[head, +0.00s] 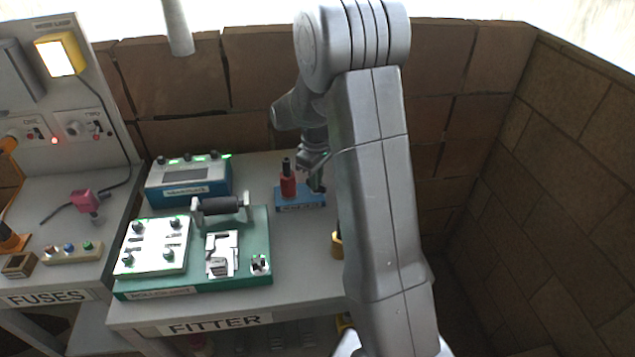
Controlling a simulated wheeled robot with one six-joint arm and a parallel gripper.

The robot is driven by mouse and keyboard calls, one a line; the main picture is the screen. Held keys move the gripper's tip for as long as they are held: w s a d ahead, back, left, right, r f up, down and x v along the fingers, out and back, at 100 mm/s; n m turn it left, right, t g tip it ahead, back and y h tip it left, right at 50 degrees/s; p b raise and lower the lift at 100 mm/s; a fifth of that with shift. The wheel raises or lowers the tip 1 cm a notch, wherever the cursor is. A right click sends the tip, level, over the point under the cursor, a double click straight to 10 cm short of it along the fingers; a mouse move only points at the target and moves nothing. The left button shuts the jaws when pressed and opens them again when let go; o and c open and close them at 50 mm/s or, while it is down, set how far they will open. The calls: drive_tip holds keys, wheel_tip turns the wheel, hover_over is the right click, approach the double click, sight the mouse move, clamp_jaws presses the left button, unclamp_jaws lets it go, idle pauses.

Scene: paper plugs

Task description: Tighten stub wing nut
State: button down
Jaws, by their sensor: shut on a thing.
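My gripper (315,170) points down over the right part of a small blue block (298,207) on the FITTER bench. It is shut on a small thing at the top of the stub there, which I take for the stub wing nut. The nut's wings are hidden by the jaws and too small to make out. A red post (288,186) with a dark top stands upright on the same block, just left of my gripper. My arm covers the area to the right of the block.
A green board (258,222) with a dark roller (222,206), white plate (152,248) and metal fittings lies left of the block. A blue box (190,182) stands behind it. A yellow-brown object (337,244) is partly behind my arm. Brick walls close the back and right.

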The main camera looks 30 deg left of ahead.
drive_tip(key=m, duration=0.3)
drive_tip(key=shift+m, duration=0.3)
drive_tip(key=m, duration=0.7)
drive_tip(key=shift+w+m, duration=0.1)
drive_tip(key=shift+m, duration=0.2)
drive_tip(key=m, duration=0.7)
drive_tip(key=shift+m, duration=0.3)
drive_tip(key=m, duration=0.8)
drive_tip(key=shift+m, duration=0.4)
drive_tip(key=c, duration=2.1)
unclamp_jaws()
clamp_jaws()
drive_tip(key=shift+m, duration=1.6)
drive_tip(key=o, duration=0.5)
unclamp_jaws()
